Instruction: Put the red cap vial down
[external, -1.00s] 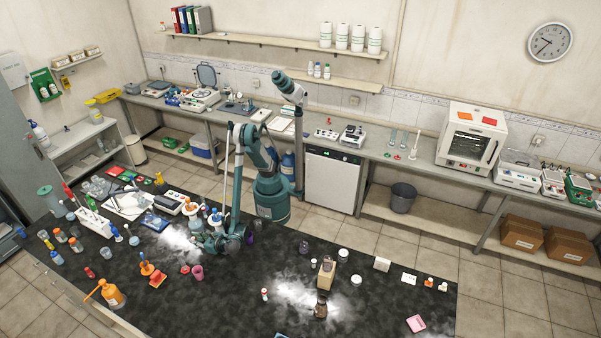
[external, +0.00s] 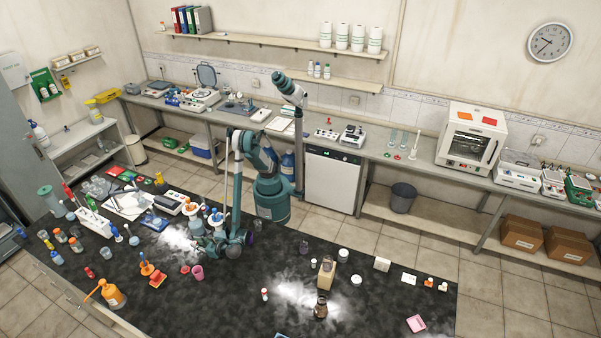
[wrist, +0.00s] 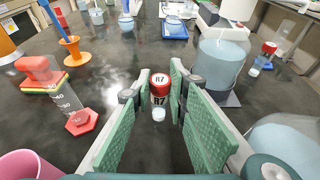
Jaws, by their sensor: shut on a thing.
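The red cap vial (wrist: 160,90), marked R7 on its cap and label, is between the green pads of my gripper (wrist: 160,92) in the wrist view. My gripper is shut on it. The vial looks upright, with its clear lower end toward the dark bench. I cannot tell whether its bottom touches the bench. In the external view my gripper (external: 203,246) is low over the left half of the dark bench (external: 225,300), and the vial in it cannot be made out. Another red-capped vial (wrist: 268,53) stands farther right in the wrist view.
A clear cylinder with a red hexagonal foot (wrist: 82,122) and a pink cup (wrist: 33,165) are close on the left. A large clear vessel (wrist: 220,65) is close on the right.

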